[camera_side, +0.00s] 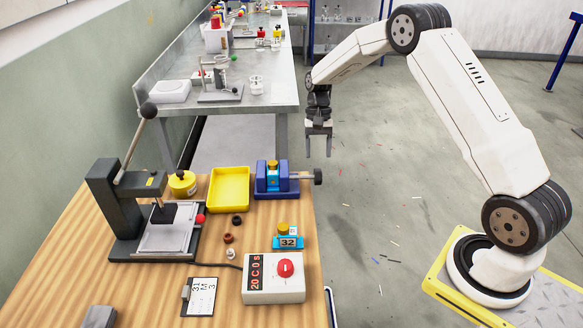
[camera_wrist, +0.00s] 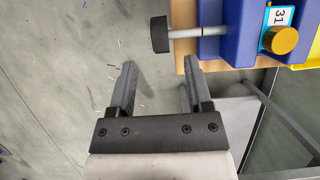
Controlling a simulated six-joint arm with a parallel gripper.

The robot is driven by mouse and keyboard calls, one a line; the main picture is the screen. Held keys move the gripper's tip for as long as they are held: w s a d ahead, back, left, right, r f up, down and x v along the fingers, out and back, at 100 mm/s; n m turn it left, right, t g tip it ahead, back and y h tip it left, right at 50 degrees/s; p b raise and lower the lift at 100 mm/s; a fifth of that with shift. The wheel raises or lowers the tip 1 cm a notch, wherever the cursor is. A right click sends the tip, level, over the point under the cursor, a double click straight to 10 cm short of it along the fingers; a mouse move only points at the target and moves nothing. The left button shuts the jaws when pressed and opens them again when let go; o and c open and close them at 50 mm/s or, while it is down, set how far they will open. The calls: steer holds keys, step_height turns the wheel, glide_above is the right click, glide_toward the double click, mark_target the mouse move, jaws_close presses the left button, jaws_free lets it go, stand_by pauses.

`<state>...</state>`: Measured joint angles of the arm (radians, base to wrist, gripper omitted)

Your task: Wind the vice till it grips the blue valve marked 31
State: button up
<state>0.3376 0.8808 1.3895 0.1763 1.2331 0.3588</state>
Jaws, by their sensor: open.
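The blue-purple vice (camera_side: 262,187) stands at the table's right edge; it also shows in the wrist view (camera_wrist: 238,35). Its screw, with a black end knob (camera_side: 318,177), sticks out past the edge; the knob also shows in the wrist view (camera_wrist: 160,34). The blue valve marked 31 (camera_wrist: 279,17) has a gold cap and sits in the vice; it also shows in the side view (camera_side: 272,168). Whether the jaws touch it I cannot tell. My gripper (camera_side: 319,154) is open and empty, above the knob in the side view. In the wrist view its fingertips (camera_wrist: 159,64) point towards the knob, apart from it.
A second blue valve marked 32 (camera_side: 289,241) stands in front of the vice. A yellow tray (camera_side: 229,204) lies left of the vice.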

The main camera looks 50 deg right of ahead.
mark_target(318, 171)
steer(key=shift+x, duration=3.3)
jaws_close()
